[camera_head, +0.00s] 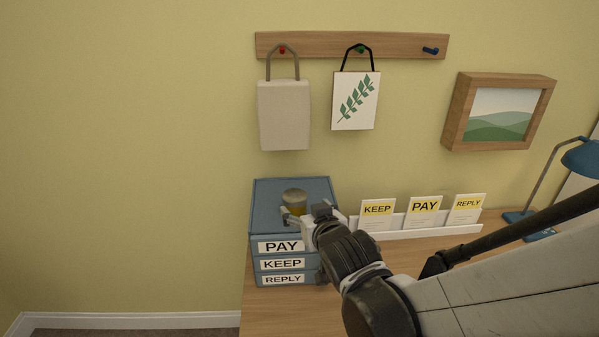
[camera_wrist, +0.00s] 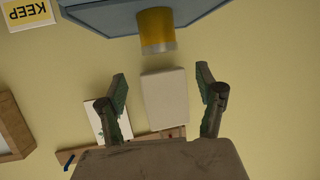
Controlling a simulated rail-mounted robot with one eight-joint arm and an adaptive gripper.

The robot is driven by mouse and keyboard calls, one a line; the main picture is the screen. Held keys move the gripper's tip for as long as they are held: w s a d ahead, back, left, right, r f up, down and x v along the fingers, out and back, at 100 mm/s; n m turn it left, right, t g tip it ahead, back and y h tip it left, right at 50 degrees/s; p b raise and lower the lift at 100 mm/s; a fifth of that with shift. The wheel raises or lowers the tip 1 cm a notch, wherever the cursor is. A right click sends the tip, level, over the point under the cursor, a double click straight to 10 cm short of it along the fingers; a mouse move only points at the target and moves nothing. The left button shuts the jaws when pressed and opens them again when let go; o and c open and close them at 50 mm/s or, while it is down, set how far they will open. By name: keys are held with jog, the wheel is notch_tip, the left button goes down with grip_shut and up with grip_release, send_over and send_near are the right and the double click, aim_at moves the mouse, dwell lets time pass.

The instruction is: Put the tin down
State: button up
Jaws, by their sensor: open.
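The tin (camera_head: 294,198), yellow with a grey end, stands on the top of a blue drawer unit (camera_head: 262,197). It also shows at the top of the wrist view (camera_wrist: 157,30), against the unit's blue surface (camera_wrist: 105,17). My gripper (camera_head: 303,217) is at the tin's near side in the head view and hides its lower part. In the wrist view my gripper (camera_wrist: 161,77) has its two fingers spread wide with nothing between them, and the tin lies past the fingertips. I cannot tell the exact gap.
The unit's drawers read PAY, KEEP and REPLY. A white rack (camera_head: 400,222) with three labelled cards is to the right on the wooden desk (camera_head: 275,312). A blue lamp (camera_head: 578,160) is far right. Two hanging things and a framed picture (camera_head: 500,112) are on the wall.

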jog(key=s+d+r+m+g+h, duration=0.1)
jog(key=s+d+g, duration=0.2)
jog(key=s+d, duration=0.5)
jog(key=s+d+r+m+g+h, duration=0.1)
jog(key=s+d+m+g+h, duration=0.1)
jog(key=s+d, duration=0.7)
jog(key=s+g, duration=0.1)
jog(key=s, duration=0.1)
jog(key=shift+s+d+r+g+h, duration=0.25)
jog(key=shift+s+r+g+h, duration=0.05)
jog(key=shift+r, duration=0.05)
